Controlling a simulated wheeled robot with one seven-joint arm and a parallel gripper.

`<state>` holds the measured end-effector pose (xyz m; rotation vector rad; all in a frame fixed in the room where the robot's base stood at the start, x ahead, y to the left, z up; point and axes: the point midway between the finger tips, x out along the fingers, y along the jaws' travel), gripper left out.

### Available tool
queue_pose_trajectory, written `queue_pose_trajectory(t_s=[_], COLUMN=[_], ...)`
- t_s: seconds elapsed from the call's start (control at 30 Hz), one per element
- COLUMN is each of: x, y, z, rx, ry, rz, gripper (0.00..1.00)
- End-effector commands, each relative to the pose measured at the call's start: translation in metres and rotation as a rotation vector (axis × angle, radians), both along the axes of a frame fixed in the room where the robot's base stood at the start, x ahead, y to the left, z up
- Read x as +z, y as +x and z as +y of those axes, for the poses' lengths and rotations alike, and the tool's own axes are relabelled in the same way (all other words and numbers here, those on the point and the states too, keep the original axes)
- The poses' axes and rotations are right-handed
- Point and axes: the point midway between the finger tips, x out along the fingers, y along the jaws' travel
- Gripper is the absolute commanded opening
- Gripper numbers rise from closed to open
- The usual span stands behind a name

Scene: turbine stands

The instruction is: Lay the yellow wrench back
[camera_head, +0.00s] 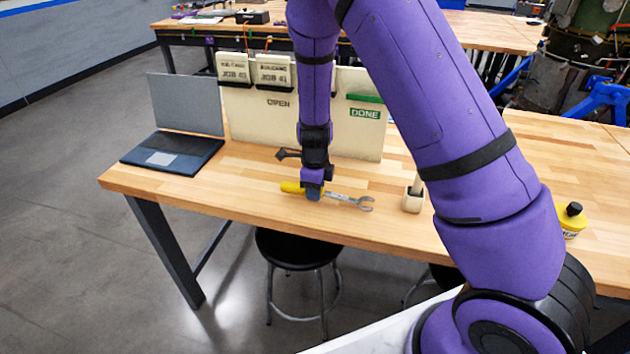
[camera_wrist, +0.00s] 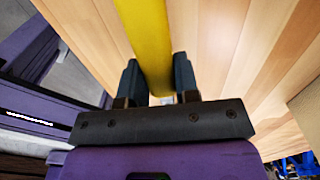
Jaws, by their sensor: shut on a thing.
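The yellow wrench (camera_head: 291,187) has a yellow handle and a silver open-ended head (camera_head: 362,202) that points right in the head view. My gripper (camera_head: 313,190) points down over the wooden table and is shut on the handle near its middle. In the wrist view the yellow handle (camera_wrist: 150,45) runs between the two dark fingers of my gripper (camera_wrist: 158,85). The wrench lies about level, close over the tabletop (camera_head: 235,190). I cannot tell whether it touches the wood.
A laptop (camera_head: 175,150) stands at the table's left end. A cream board (camera_head: 258,120) marked OPEN and DONE stands behind my gripper. A small cream holder (camera_head: 413,197) is right of the wrench head. A yellow bottle (camera_head: 571,220) is farther right. A black stool (camera_head: 297,248) is in front.

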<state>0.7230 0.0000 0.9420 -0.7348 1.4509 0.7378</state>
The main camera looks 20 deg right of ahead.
Motion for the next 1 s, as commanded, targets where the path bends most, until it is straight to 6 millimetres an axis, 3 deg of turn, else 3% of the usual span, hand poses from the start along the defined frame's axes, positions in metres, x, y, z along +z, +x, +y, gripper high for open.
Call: queue_pose_trajectory(t_s=[1.0], x=[-0.016], y=[0.000], z=[0.000], rx=[-0.001], ry=[0.000], rz=[0.000], gripper=[0.00])
